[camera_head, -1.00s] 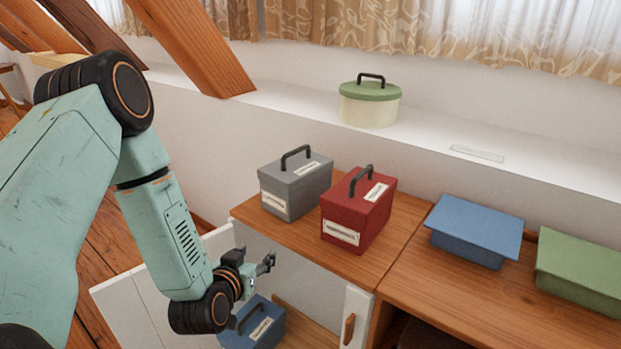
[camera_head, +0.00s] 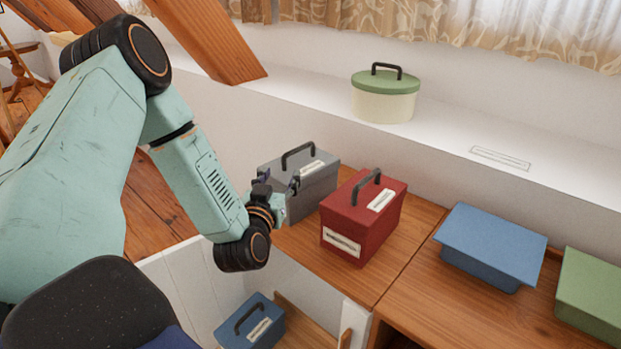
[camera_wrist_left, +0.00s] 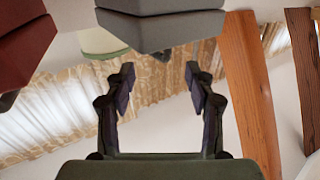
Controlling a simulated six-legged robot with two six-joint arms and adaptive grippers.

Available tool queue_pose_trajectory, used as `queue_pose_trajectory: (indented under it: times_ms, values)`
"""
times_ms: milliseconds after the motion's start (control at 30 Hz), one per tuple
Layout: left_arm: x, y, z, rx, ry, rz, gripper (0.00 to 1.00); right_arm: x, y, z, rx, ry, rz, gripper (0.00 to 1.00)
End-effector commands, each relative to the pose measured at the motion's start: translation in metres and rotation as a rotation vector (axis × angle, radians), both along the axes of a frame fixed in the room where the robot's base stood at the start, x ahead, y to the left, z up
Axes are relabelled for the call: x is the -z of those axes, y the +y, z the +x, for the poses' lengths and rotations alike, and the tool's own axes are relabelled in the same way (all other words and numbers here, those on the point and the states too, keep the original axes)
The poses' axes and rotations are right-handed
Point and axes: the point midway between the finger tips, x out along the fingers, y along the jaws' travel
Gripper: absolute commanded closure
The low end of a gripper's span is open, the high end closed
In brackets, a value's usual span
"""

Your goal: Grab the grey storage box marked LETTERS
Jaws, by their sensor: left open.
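The grey storage box (camera_head: 318,187), with a dark top handle and white labels too small to read, stands on the wooden cabinet top at the back left. In the left wrist view the grey box (camera_wrist_left: 165,28) hangs into the top middle of the picture. My left gripper (camera_head: 279,187) is open and empty, overlapping the box's front left side in the head view. In the left wrist view my left gripper's two fingers (camera_wrist_left: 160,85) are spread, with nothing between them. Whether they touch the box I cannot tell. My right gripper is not in view.
A red box (camera_head: 350,222) stands close to the right of the grey one. A blue box (camera_head: 262,330) sits low in the open cabinet. A blue bin (camera_head: 480,262) and green bin (camera_head: 592,300) lie right. A green-lidded tin (camera_head: 383,103) stands on the ledge.

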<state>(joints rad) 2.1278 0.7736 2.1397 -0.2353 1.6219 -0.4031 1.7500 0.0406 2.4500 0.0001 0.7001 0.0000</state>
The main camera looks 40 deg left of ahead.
Motion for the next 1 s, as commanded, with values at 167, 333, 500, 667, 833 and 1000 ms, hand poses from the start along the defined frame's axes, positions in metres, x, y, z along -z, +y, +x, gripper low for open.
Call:
queue_pose_trajectory:
  times_ms: [167,333,500,667,833,1000]
  values:
    - [0.0,0.007,0.005,-0.006,-0.005,0.002,0.45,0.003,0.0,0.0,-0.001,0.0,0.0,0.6]
    - [0.0,0.015,0.02,-0.006,-0.005,0.003,0.45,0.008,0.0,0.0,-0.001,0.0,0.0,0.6]
    - [0.003,0.024,0.043,-0.005,-0.005,0.003,0.45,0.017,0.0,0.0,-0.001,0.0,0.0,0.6]
    - [0.002,0.031,0.062,-0.003,-0.002,0.002,0.45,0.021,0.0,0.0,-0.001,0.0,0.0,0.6]
    - [0.002,0.033,0.069,-0.002,-0.002,0.0,0.45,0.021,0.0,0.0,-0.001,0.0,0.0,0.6]
    - [0.001,0.033,0.07,-0.001,-0.001,0.0,0.47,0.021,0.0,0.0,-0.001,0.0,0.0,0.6]
